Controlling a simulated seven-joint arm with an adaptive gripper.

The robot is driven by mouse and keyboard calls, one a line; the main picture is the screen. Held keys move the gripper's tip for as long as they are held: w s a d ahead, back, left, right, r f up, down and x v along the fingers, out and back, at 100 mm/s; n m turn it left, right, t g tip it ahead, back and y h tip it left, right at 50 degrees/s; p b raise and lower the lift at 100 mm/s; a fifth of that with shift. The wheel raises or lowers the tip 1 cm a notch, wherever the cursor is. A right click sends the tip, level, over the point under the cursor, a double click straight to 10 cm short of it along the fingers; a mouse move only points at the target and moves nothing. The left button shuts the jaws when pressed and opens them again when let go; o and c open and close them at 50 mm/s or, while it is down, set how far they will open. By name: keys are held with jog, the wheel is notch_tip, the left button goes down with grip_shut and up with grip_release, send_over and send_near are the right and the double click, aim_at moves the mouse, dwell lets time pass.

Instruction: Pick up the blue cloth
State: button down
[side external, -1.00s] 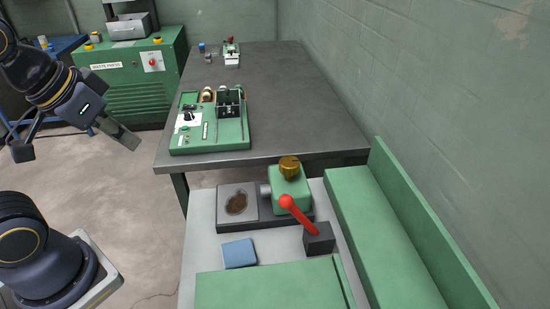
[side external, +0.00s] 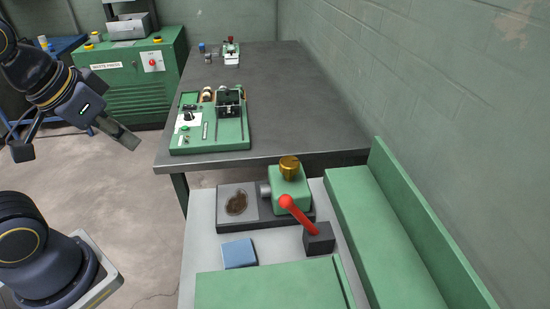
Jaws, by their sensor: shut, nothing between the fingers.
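The blue cloth (side external: 239,253) is a small folded square. It lies flat on the light grey bench top (side external: 203,240), near the bench's left side. My gripper (side external: 125,140) is at the left of the picture, raised over the floor and well up and left of the cloth. It touches nothing, and its fingers look closed with nothing held.
Behind the cloth is a plate with a brown stain (side external: 236,203) beside a green block with a brass knob (side external: 289,167). A red lever (side external: 300,220) rises right of the cloth. A green panel (side external: 270,287) lies in front. A dark table (side external: 300,100) stands behind.

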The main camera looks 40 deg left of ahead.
grip_release()
dwell(0.8)
jog(key=m+g, duration=0.6)
jog(key=m, duration=0.2)
send_over(241, 251)
notch_tip(241, 251, down, 11)
jog(key=f, duration=1.1)
jog(key=shift+s+a, duration=0.1)
jog(key=shift+s, duration=0.1)
jog(key=shift+w+f, duration=0.15)
jog(key=shift+f, duration=1.3)
jog(key=shift+w+f, duration=0.1)
jog(key=shift+f, duration=1.3)
